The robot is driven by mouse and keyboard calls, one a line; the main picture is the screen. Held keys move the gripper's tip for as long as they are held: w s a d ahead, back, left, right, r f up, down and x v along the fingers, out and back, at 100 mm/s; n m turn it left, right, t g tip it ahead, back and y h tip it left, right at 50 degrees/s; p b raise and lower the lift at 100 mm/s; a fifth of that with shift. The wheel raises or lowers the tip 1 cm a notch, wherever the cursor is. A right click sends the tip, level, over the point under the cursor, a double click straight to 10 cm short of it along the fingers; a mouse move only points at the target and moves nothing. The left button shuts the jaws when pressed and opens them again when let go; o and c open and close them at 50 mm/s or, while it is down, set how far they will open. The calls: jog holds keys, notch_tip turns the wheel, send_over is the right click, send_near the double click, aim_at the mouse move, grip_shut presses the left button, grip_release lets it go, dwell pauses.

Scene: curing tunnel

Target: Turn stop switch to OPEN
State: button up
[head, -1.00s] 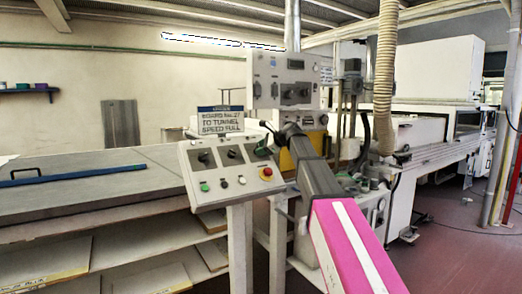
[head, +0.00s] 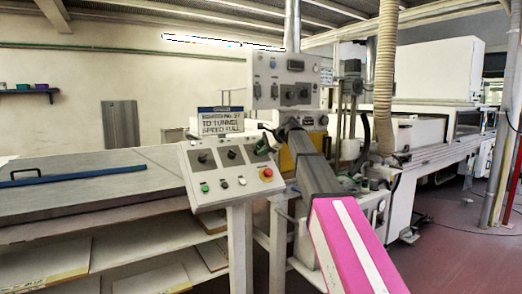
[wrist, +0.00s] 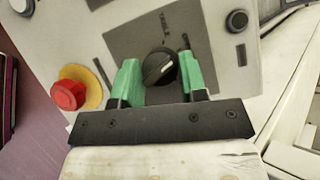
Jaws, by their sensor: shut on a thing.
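The stop switch (wrist: 158,69) is a round black rotary knob with a pale pointer mark, on a dark grey plate of the control panel (wrist: 221,45). In the wrist view its pointer slants toward the upper right. My gripper (wrist: 159,64) has green fingers, one on each side of the knob, and is shut on it. In the head view my gripper (head: 266,145) is at the right end of the sloped panel (head: 210,197), and my wrist hides part of that corner.
A red mushroom button (wrist: 68,95) on a yellow ring sits beside the knob, close to my gripper. Other knobs and a green button (head: 205,187) are on the panel. A sign (head: 220,122) stands behind it. A grey table (head: 90,185) lies left.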

jog(key=o, duration=0.9)
jog(key=shift+d, duration=0.1)
jog(key=v, duration=1)
jog(key=shift+s+d+r, duration=0.15)
jog(key=shift+d+r, duration=0.1)
